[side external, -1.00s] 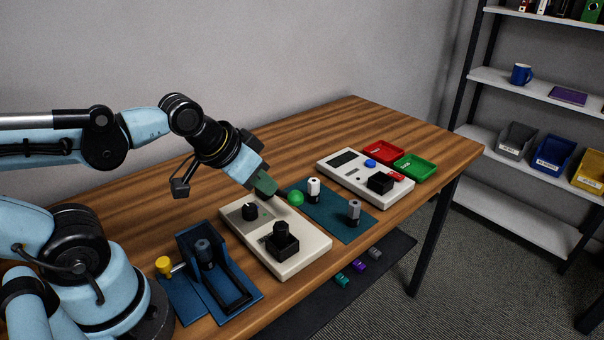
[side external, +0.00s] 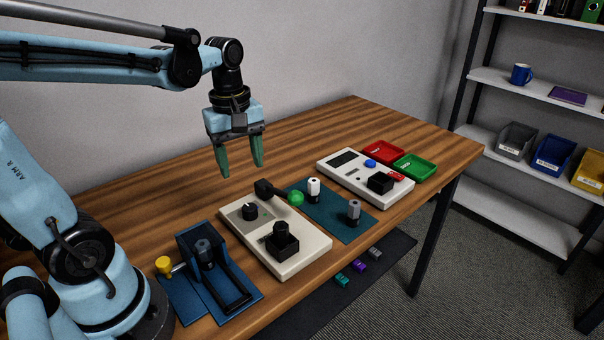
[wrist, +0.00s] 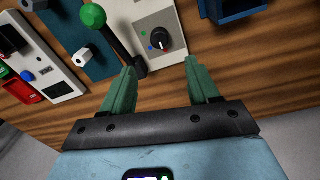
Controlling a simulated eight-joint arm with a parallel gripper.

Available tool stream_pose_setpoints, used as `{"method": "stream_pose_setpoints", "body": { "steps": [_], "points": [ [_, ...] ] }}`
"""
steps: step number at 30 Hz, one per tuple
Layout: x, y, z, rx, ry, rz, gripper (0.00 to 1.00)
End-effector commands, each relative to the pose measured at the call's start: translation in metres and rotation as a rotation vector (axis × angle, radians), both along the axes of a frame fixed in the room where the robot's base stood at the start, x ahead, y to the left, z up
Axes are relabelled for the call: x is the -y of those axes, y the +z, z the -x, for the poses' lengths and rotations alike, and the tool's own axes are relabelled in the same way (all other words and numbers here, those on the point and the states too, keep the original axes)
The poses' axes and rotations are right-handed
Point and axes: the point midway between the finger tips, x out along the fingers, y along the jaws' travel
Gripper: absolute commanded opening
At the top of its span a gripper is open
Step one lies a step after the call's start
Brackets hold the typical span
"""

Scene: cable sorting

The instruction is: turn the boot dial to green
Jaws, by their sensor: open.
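The boot dial (side external: 250,211) is a round black knob on the beige panel (side external: 296,261), towards its far left part. In the wrist view the dial (wrist: 160,42) shows a pale pointer line, with small green and blue dots to its left and a reddish mark near its lower edge. Which mark the pointer meets is too small to tell. My gripper (side external: 242,170) is open and empty, pointing down, above and behind the panel and clear of the dial. In the wrist view my green fingers (wrist: 161,64) stand apart, with the dial beyond the gap.
A black lever with a green ball (side external: 296,198) stands by the panel's far edge, close to the dial. A black connector block (side external: 283,243) sits on the panel's near part. A blue fixture (side external: 215,268) is at the left; white and grey plugs stand on a teal mat (side external: 334,211).

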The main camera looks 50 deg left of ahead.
Motion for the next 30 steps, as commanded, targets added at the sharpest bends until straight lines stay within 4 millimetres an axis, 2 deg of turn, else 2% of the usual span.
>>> {"method": "stream_pose_setpoints", "body": {
  "steps": [21, 30],
  "points": [
    [0.001, -0.089, -0.003, 0.002, -0.005, -0.001, 0.6],
    [0.001, -0.108, -0.004, 0.002, -0.005, -0.001, 0.6]
  ]
}}
